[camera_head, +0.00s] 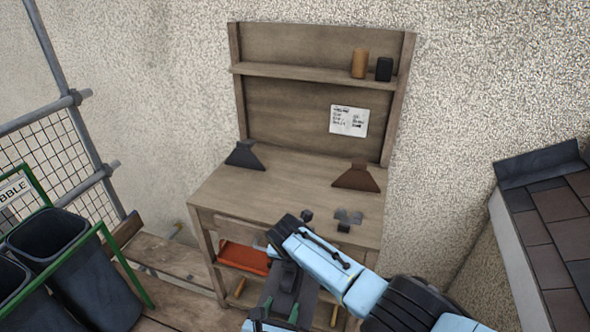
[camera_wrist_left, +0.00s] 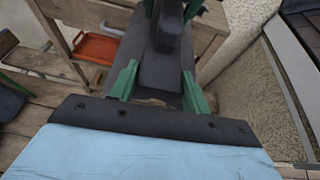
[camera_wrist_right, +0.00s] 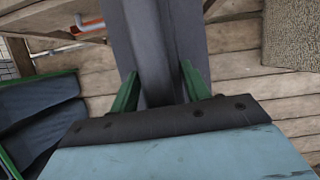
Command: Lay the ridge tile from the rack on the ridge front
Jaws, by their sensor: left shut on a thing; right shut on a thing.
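A long dark grey ridge tile (camera_head: 305,299) is held below my view's middle, in front of the workbench. In the left wrist view the ridge tile (camera_wrist_left: 128,62) runs away between the green fingers of my left gripper (camera_wrist_left: 155,92), which is shut on it. Other green fingers show farther along it at the top. In the right wrist view the tile (camera_wrist_right: 142,35) lies between the fingers of my right gripper (camera_wrist_right: 160,92), also shut on it. The roof (camera_head: 555,235) stands at right with a dark grey ridge piece (camera_head: 540,164) along its top. I cannot make out the rack.
The wooden workbench (camera_head: 290,190) against the wall bears dark and brown trapezoid pieces and small grey parts. An orange tray (camera_head: 244,257) is on its lower shelf. Dark bins (camera_head: 75,270) in a green frame and scaffold mesh stand at left. A pale edge board (camera_head: 517,262) borders the roof.

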